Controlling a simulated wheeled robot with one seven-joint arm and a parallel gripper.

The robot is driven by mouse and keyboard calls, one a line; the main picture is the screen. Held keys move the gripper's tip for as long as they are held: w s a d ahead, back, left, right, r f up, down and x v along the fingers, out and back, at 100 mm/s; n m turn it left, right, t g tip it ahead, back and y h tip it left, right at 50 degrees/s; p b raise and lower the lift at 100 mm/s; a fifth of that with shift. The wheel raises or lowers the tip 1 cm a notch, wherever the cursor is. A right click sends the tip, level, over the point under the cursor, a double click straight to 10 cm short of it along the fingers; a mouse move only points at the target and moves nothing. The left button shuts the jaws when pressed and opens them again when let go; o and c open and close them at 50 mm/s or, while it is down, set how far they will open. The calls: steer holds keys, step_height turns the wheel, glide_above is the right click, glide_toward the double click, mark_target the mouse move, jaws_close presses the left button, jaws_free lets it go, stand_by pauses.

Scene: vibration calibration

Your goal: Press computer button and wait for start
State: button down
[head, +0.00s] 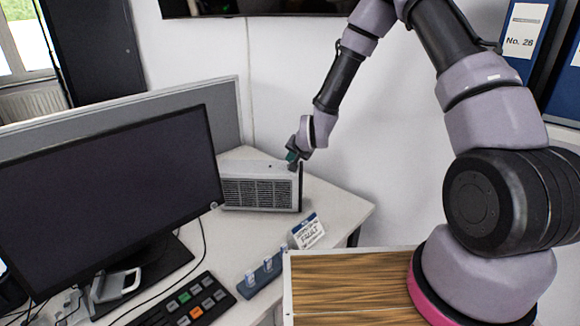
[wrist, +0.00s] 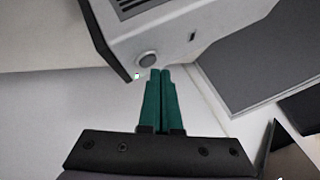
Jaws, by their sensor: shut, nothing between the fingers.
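The computer is a light grey box with a dark grille (head: 255,193), standing on the desk behind the monitor; its panel also shows in the wrist view (wrist: 185,18). Its round grey button (wrist: 147,60) is near the panel's corner. My gripper (head: 291,155) is at the top right of the computer. In the wrist view its green fingers (wrist: 160,76) are shut together and empty, with the tips just beside the button. I cannot tell whether they touch the computer. The monitor screen (head: 110,185) is dark.
A keypad with coloured keys (head: 185,303) and a blue holder with small vials (head: 262,275) are on the desk. A small "FAULT" sign (head: 308,231) stands near the desk's right edge. A grey partition (head: 225,105) and white wall are behind. The wood-topped surface (head: 345,285) is clear.

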steer(key=shift+r, duration=0.3)
steer(key=shift+r, duration=2.4)
